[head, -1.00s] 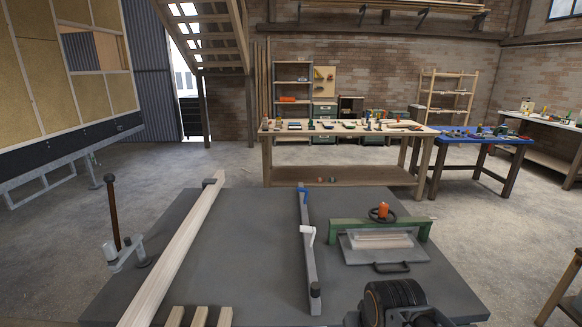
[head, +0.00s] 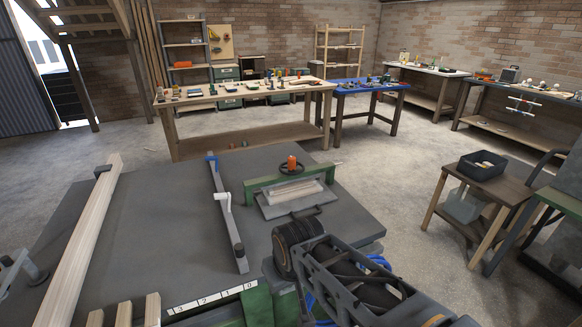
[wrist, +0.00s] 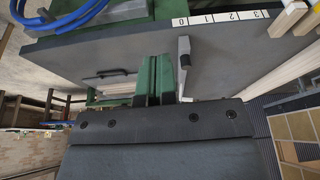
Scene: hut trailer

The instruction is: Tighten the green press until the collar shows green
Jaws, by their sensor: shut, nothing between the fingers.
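The green press (head: 262,184) stands at the right part of the grey bench top, beyond my arm in the head view. Its green crossbar carries a dark handwheel (head: 291,170) with an orange piece (head: 291,161) on top; no green shows on that piece. A grey plate with a pale block and a black handle lies in front of the bar. My gripper (wrist: 155,75) shows in the wrist view, its green fingers shut together and empty. Part of the press, with its black handle (wrist: 108,75), shows beyond the fingers there. My gripper is apart from the handwheel.
A grey bar clamp (head: 226,215) lies left of the press. A long wooden beam (head: 85,235) lies farther left. A numbered scale (head: 212,298) runs along the near edge. A side table with a black bin (head: 482,166) stands right. Floor between is clear.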

